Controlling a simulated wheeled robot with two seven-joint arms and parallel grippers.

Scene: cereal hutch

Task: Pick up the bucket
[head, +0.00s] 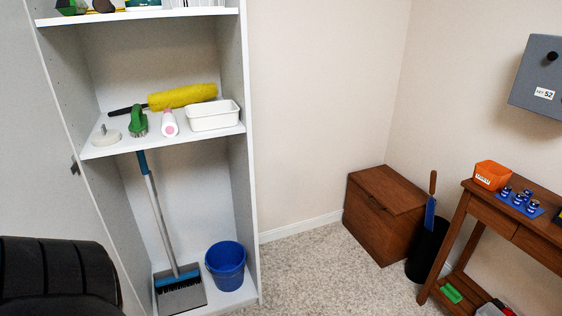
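A blue bucket (226,266) stands upright on the bottom shelf of the white hutch (252,200), at its right side. Its open top faces up and it looks empty. A broom with a blue and grey handle (159,216) leans inside the hutch to the left of the bucket. The broom's wide head rests on the bottom shelf, close beside the bucket. Neither of my grippers shows in the head view.
The middle shelf holds a yellow roller (183,95), a green brush (138,121) and a white tub (212,115). A black chair back (55,275) is at lower left. A wooden box (384,214) and a side table (470,215) stand right. Speckled floor (318,275) is clear.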

